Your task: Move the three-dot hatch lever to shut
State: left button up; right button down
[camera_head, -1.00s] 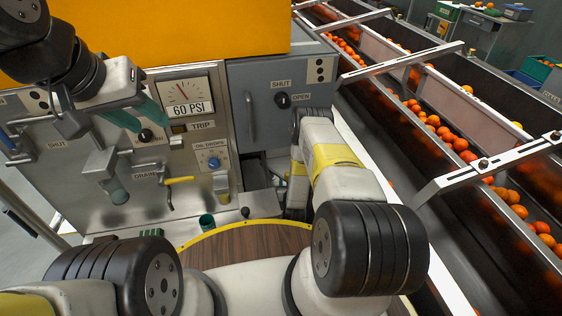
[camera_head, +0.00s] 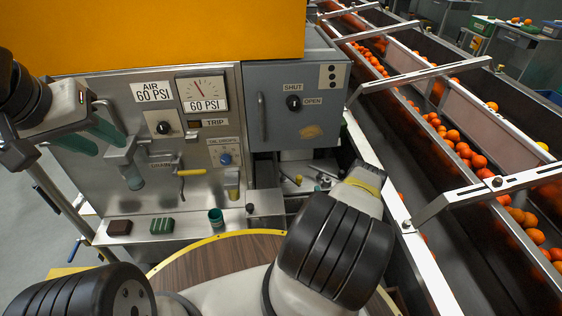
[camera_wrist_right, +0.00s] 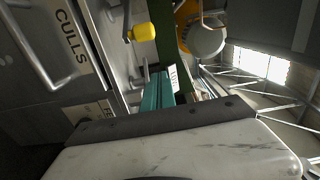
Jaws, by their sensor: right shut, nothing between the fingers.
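The three-dot hatch is a grey door marked by a plate with three black dots (camera_head: 334,76). Its lever is a small black knob (camera_head: 294,103) with SHUT printed above and OPEN to its right. The lever's exact direction is too small to tell. My right gripper's teal fingers (camera_wrist_right: 158,93) show together and empty in the right wrist view; in the head view they are hidden, with my right forearm below and right of the hatch. My left gripper (camera_head: 92,137) has its teal fingers apart at the far left, well away from the hatch.
A vertical handle (camera_head: 262,117) is on the hatch's left. The steel panel has a gauge (camera_head: 203,94), a yellow lever (camera_head: 190,172) and a green cup (camera_head: 216,216). A conveyor with oranges (camera_head: 452,136) runs along the right. A CULLS label (camera_wrist_right: 72,36) shows in the right wrist view.

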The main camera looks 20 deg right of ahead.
jog(key=x, duration=0.9)
jog(key=shift+w+a, duration=0.2)
jog(key=shift+w, duration=0.2)
jog(key=shift+s+a, duration=0.1)
jog(key=shift+a, duration=0.75)
jog(key=shift+s+a, duration=0.15)
jog(key=shift+a, duration=0.7)
jog(key=shift+s+a, duration=0.1)
jog(key=shift+a, duration=0.05)
